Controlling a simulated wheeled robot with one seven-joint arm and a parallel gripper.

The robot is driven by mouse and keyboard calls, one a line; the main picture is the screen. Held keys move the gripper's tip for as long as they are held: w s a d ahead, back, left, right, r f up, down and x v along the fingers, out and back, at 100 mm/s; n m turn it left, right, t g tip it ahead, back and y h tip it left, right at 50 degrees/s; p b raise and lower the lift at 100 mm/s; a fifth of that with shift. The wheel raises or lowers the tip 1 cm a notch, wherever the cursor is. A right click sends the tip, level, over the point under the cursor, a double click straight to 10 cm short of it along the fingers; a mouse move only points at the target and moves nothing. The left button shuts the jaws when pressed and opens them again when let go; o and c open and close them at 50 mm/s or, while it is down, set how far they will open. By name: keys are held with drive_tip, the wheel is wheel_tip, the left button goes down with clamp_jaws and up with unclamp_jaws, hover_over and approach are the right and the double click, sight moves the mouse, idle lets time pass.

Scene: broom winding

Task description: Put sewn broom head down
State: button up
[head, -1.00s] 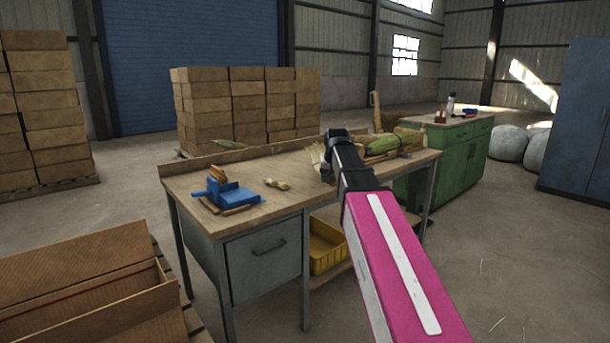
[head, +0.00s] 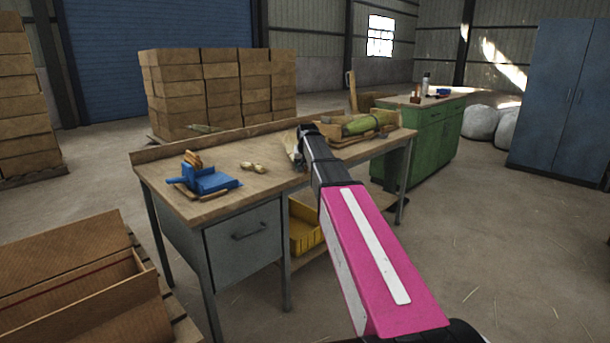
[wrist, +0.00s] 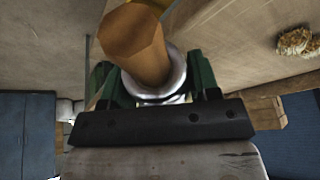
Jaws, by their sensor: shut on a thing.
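My gripper (wrist: 158,88) is shut on the broom head. In the wrist view, the broom head's brown wooden handle (wrist: 140,45) and a pale ring around it sit between the green fingers. In the head view, my gripper (head: 306,132) is over the workbench (head: 225,198), and its fingers are mostly hidden by my arm. A pale straw edge (head: 291,147) shows just left of it, probably the held broom head's bristles. I cannot tell whether it touches the bench top.
A blue clamp (head: 207,180) stands on the bench's left, with small tan bundles (head: 253,167) beside it. A green bundle (head: 362,125) lies on the right. A green cabinet (head: 433,140) stands behind right; an open carton (head: 80,285) is front left.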

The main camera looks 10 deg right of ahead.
wheel_tip(320, 180, down, 4)
drive_tip(key=shift+r, duration=0.2)
drive_tip(key=o, duration=1.4)
drive_tip(key=v, duration=1.2)
drive_tip(key=s+f+g, duration=0.1)
drive_tip(key=s+f, duration=0.9)
drive_tip(key=f, duration=0.2)
drive_tip(key=s+f+n+g, duration=0.1)
drive_tip(key=s+f+g, duration=0.1)
drive_tip(key=s+f, duration=0.9)
drive_tip(key=s+d+f+g, duration=0.1)
drive_tip(key=s+f+g, duration=0.1)
drive_tip(key=s+f, duration=0.8)
drive_tip(key=shift+s+d+f+n, duration=0.15)
drive_tip(key=shift+f+n, duration=0.25)
drive_tip(key=shift+f, duration=1.3)
